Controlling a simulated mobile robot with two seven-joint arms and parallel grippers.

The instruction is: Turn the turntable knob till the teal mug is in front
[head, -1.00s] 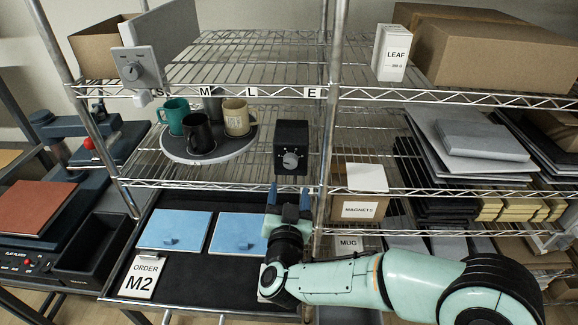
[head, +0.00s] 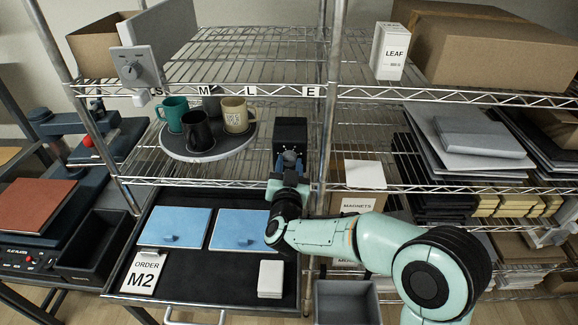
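A grey round turntable (head: 172,149) sits on the middle shelf. The teal mug (head: 172,114) stands at its left rear. A black mug (head: 197,131) stands at its front, a cream mug (head: 237,115) at its right, and a grey mug (head: 210,103) at the back, partly hidden. The black knob box (head: 290,130) stands right of the turntable. My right gripper (head: 290,163) is at the front of this box and covers the knob. I cannot tell whether its fingers are closed on the knob. My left gripper is not in view.
Below are two blue flat panels (head: 180,227) on a black mat, an ORDER M2 card (head: 146,272) and a white stack (head: 271,278). A MAGNETS box (head: 358,185) is right of my gripper. Shelf posts and wire edges surround the area.

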